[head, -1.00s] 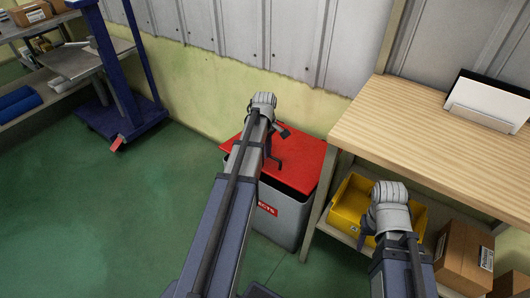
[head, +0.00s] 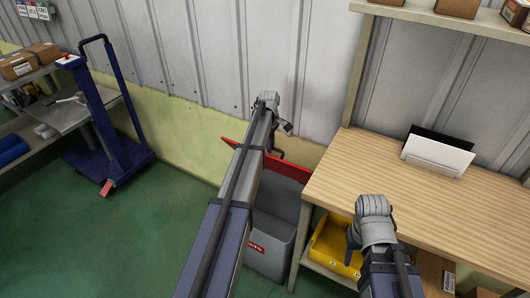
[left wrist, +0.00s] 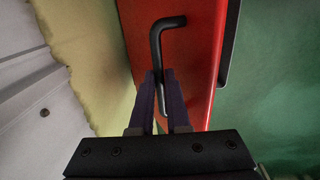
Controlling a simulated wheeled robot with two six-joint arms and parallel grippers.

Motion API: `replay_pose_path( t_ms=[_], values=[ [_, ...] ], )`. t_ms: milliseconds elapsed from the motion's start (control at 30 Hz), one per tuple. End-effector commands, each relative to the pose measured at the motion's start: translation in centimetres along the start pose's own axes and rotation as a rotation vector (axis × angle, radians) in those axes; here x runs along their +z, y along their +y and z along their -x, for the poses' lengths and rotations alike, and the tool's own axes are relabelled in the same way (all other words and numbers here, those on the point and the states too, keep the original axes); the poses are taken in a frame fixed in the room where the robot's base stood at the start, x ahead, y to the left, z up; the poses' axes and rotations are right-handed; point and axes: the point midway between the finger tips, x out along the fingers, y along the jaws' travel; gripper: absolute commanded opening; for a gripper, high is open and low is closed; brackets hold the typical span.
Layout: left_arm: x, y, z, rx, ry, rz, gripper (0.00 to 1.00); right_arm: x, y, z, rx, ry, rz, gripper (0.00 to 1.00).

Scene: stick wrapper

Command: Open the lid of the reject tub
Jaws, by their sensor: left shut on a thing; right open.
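The reject tub (head: 270,253) is a grey bin with a red label on its front, standing on the floor left of the workbench. Its red lid (head: 285,170) is tilted up at the back, and the grey inside shows below it. My left arm covers part of the tub and lid. My left gripper (head: 276,152) is at the lid. In the left wrist view, its fingers (left wrist: 162,78) are shut on the black bent handle (left wrist: 156,45) on the red lid (left wrist: 200,60). My right gripper (head: 353,240) is open above the yellow bin, apart from the tub.
The wooden workbench (head: 430,215) stands right of the tub, with a white-and-black holder (head: 437,152) on top. A yellow bin (head: 335,250) sits on its lower shelf. The wall is close behind the tub. A blue trolley (head: 110,150) stands left; green floor between is clear.

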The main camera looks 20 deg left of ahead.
Motion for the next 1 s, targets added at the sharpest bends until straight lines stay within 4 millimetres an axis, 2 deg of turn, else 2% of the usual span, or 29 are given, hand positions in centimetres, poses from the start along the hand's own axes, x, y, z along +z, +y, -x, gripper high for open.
replay_pose_path(
  t_ms=[33, 200, 700, 733, 967, 1000],
  values=[
    [0.0, 1.0, 0.2, 0.005, -0.001, -0.001, 0.00, 0.0, 0.0, 0.3, 0.000, 0.000, 0.000, 0.50],
    [0.1, 1.8, 0.5, 0.004, 0.000, -0.001, 0.00, 0.0, 0.1, 0.6, 0.000, 0.000, 0.000, 0.50],
    [0.1, 1.9, 0.5, 0.002, 0.000, -0.001, 0.00, 0.0, 0.1, 0.7, 0.000, 0.000, 0.000, 0.50],
    [0.1, 1.9, 0.5, 0.002, 0.000, -0.001, 0.18, 0.0, 0.1, 0.7, 0.000, 0.000, 0.000, 0.50],
    [0.0, 1.8, 0.6, 0.000, 0.001, 0.000, 0.44, 0.0, 0.1, 0.7, 0.000, 0.000, 0.000, 0.50],
    [0.0, 1.7, 0.6, 0.000, 0.001, 0.000, 0.45, 0.0, 0.1, 0.7, 0.000, 0.000, 0.000, 0.50]
  ],
)
